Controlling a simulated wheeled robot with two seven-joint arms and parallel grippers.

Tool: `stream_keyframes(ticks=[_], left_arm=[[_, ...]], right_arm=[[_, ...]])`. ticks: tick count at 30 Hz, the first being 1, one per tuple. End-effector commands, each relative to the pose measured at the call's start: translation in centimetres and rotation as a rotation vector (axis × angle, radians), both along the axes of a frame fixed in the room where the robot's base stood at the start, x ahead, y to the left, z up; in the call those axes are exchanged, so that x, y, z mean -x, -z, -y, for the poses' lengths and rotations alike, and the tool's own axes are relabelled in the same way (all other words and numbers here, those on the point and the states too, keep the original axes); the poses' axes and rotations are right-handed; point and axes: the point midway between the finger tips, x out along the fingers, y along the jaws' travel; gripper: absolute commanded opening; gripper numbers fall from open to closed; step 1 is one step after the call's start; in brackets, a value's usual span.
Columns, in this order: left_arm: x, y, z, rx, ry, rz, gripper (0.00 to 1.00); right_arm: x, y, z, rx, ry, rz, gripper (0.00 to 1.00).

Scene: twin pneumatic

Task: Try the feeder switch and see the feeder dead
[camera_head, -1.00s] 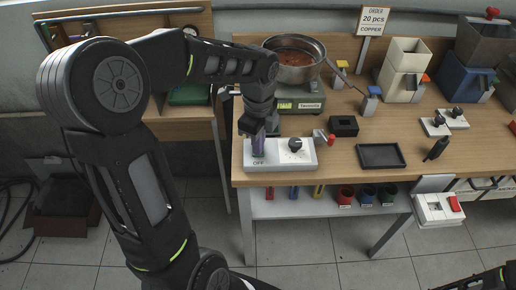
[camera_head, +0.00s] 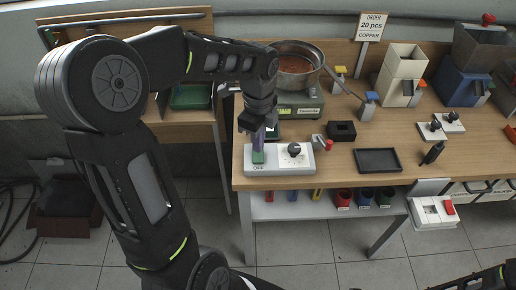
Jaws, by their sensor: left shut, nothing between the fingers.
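A white switch panel (camera_head: 278,168) marked OFF lies at the front left of the wooden bench. It carries a black knob (camera_head: 294,150) and has a red-tipped lever (camera_head: 328,145) beside its right end. My left gripper (camera_head: 258,148) points down over the panel's left part, shut and empty. A green patch shows at the purple fingertips; I cannot tell whether it is part of the panel or whether the fingers touch it. Two small white switches with black knobs (camera_head: 437,130) stand farther right. My right gripper is out of view. Which unit is the feeder is not clear.
A metal pan (camera_head: 297,66) of copper-coloured pieces sits on a green scale (camera_head: 300,104) behind the panel. A black block (camera_head: 342,131) and a dark tray (camera_head: 378,161) lie to the right. Hoppers in white (camera_head: 400,75) and blue (camera_head: 462,82) stand at the back right.

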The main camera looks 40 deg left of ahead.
Motion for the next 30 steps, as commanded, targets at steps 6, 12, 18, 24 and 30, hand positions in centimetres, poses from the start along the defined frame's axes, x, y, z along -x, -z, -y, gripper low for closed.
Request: stream_keyframes(ticks=[6,12,18,24,30], left_arm=[[0.0,-2.4,0.0,0.0,0.001,0.0,0.0],[0.0,-3.2,0.0,0.0,0.0,0.0,0.0],[0.0,-3.1,0.0,0.0,0.0,0.0,0.0],[0.0,-3.1,0.0,0.0,0.0,0.0,0.0],[0.0,-3.1,0.0,0.0,0.0,0.0,0.0]], right_arm=[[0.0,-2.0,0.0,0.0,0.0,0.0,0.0],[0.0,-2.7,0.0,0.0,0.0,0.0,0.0],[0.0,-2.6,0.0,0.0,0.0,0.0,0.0],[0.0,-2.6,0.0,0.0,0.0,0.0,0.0],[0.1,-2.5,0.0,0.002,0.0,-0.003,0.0]])
